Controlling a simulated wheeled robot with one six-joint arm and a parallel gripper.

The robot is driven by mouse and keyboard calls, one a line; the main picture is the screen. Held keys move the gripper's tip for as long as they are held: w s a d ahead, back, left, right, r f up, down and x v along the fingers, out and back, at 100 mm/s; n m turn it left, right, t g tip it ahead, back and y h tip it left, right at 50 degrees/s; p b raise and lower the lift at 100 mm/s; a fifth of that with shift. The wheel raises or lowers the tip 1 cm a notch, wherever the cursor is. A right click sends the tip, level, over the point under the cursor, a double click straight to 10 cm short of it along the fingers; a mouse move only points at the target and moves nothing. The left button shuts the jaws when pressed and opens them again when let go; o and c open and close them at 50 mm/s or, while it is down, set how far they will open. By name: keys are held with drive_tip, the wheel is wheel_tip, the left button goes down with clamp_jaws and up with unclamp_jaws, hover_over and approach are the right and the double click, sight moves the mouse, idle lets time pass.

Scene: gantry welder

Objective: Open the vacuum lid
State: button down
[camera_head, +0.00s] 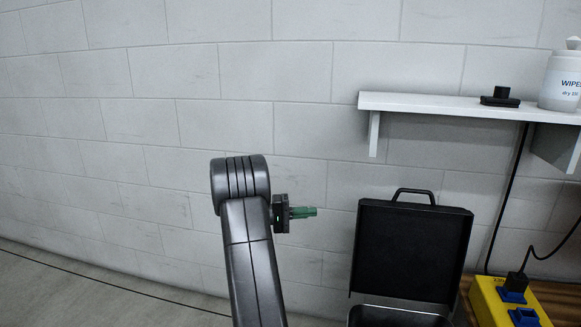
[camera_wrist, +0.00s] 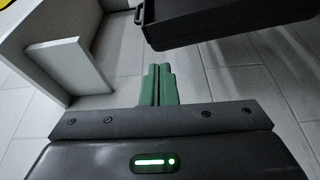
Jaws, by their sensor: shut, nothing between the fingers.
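A black case with a handled lid stands at the lower right of the head view, and I take this lid to be the vacuum lid (camera_head: 411,250). The lid stands raised, nearly upright, with its dark inner face showing and the handle (camera_head: 413,191) on top. The lower part of the case (camera_head: 395,317) is cut off by the frame. My gripper (camera_head: 305,212) is left of the lid and apart from it, at about handle height. In the wrist view, the green fingers of my gripper (camera_wrist: 158,75) are together and empty. The lid's dark edge (camera_wrist: 205,22) shows at the upper right there.
A white shelf (camera_head: 440,104) on the block wall holds a wipes tub (camera_head: 563,78) and a small black object (camera_head: 500,97). A yellow power box (camera_head: 507,304) with a black cable is right of the case. The wall and floor at left are clear.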

sight(360, 209)
drive_tip(key=w+d+b, duration=0.1)
drive_tip(key=d+b, duration=0.1)
drive_tip(key=d, duration=1)
drive_tip(key=shift+d+b, duration=0.3)
drive_tip(key=shift+b, duration=0.1)
drive_tip(key=shift+d+r, duration=0.1)
